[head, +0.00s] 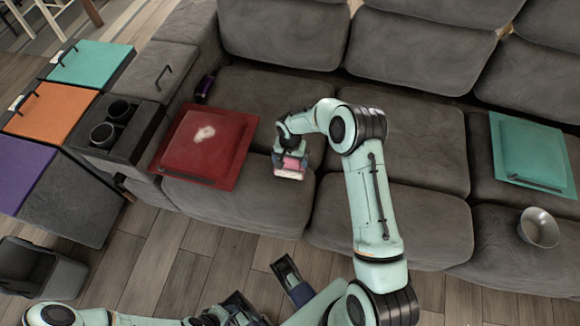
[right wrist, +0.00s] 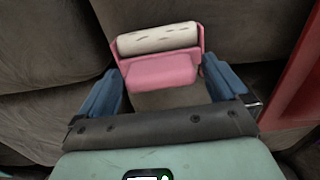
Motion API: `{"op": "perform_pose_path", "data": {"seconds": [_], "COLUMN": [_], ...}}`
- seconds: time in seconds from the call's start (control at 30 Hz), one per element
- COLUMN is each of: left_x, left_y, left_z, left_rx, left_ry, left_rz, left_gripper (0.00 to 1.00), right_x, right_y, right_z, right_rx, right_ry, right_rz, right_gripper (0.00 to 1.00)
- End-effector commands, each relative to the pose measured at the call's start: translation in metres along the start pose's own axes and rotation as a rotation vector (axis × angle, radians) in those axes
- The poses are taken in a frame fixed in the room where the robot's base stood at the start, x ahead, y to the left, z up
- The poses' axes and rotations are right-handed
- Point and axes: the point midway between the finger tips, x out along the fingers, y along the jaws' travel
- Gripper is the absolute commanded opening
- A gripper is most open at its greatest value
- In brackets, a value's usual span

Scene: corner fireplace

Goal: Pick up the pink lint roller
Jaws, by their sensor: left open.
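The pink lint roller (head: 292,164) is at the front of the left sofa seat cushions, below my right gripper (head: 290,153). In the right wrist view, the pink lint roller (right wrist: 162,71) has a white roll at its far end and lies between the blue fingertips of my right gripper (right wrist: 162,72). The fingers stand wide apart, one close to each side. I cannot tell whether they touch it. Its lower part is hidden by my gripper. My left gripper (head: 266,287) is open and empty, low over the floor in front of the sofa.
A red square tray (head: 235,160) lies on the seat to the left, and a teal tray (head: 535,155) to the right. A metal bowl (head: 538,228) sits near the right front edge. A cup holder console (head: 140,132) and a dark bin (head: 28,268) are at left.

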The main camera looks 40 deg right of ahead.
Motion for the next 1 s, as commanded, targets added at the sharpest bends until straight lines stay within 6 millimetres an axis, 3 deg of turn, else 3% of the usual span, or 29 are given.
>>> {"op": "perform_pose_path", "data": {"seconds": [0.03,0.2,0.47,0.67,0.83,1.0], "left_x": [0.000,0.000,0.000,-0.003,-0.007,-0.013], "left_y": [0.000,0.000,0.000,0.001,0.002,0.003], "left_z": [0.000,0.000,0.000,0.002,0.006,0.009], "left_rx": [0.000,0.000,0.000,0.000,0.000,-0.001], "left_ry": [0.000,0.000,0.000,-0.006,-0.015,-0.024], "left_rz": [0.000,0.000,0.000,0.000,-0.001,-0.003], "left_gripper": [0.45,0.45,0.45,0.45,0.45,0.45], "right_x": [0.000,0.000,-0.002,-0.017,-0.050,-0.101], "right_y": [0.000,0.000,0.000,-0.001,-0.001,-0.001], "right_z": [0.000,0.000,0.000,-0.001,-0.001,-0.001], "right_rx": [0.000,0.000,0.000,-0.001,-0.001,0.000], "right_ry": [0.000,0.000,0.001,0.003,0.005,0.006], "right_rz": [0.000,0.000,-0.001,-0.002,-0.003,-0.004], "right_gripper": [0.87,0.33,0.33,0.32,0.32,0.33]}}
